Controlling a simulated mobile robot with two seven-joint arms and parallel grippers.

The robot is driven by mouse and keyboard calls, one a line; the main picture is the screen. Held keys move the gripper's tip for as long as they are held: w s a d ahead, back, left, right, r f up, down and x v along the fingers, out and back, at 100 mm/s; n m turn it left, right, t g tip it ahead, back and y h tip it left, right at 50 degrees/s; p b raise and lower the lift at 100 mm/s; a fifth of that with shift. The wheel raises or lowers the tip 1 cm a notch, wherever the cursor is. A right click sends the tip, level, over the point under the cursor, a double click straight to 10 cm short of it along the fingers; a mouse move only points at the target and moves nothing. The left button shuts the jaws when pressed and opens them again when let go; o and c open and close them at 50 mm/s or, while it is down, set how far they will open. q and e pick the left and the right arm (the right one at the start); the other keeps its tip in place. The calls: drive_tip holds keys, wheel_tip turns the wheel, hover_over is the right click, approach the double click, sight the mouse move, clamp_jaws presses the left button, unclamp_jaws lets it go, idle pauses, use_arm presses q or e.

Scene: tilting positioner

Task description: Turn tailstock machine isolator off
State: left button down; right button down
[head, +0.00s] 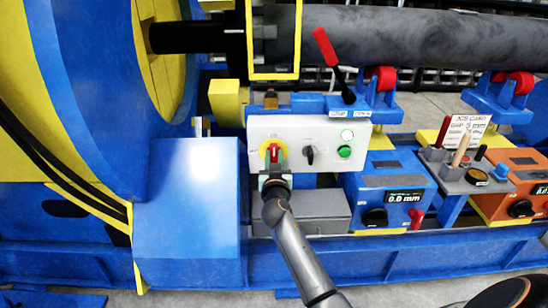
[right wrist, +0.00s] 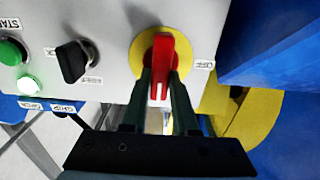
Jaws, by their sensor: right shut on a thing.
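The isolator is a red handle (head: 274,153) on a yellow disc (head: 265,147), at the left of a white control panel (head: 305,130). In the right wrist view the red handle (right wrist: 163,62) stands vertical in the picture on its yellow disc (right wrist: 140,66). A label reading OFF (right wrist: 204,65) sits beside the disc there. My right gripper (head: 274,164) comes from below and is shut on the red handle; its two dark fingers (right wrist: 162,82) lie on either side of it. The fingers cover part of the handle. My left gripper is not in view.
A black selector knob (head: 308,153) and green buttons (head: 344,152) are on the same panel. A red-tipped lever (head: 326,47) rises above it. A blue box (head: 190,210) stands close on the left. A blue unit with a display (head: 388,190) is to the right.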

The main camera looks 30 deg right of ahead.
drive_tip(key=shift+n, duration=0.3)
drive_tip(key=n, duration=0.4)
drive_tip(key=shift+w+a+n+b, duration=0.2)
drive_tip(key=shift+n+b, duration=0.1)
drive_tip(key=shift+b, duration=0.1)
drive_tip(key=shift+n, duration=0.4)
use_arm(q)
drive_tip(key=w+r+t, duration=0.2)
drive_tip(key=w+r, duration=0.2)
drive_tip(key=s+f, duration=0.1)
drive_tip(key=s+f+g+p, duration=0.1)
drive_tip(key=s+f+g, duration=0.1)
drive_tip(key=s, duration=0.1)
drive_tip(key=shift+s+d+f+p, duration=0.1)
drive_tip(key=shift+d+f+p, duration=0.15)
drive_tip(key=shift+p, duration=0.1)
use_arm(e)
drive_tip(key=n, duration=0.8)
drive_tip(key=f+n, duration=0.1)
drive_tip(key=n, duration=0.3)
drive_tip(key=shift+w+a, duration=0.15)
drive_tip(key=shift+a, duration=0.15)
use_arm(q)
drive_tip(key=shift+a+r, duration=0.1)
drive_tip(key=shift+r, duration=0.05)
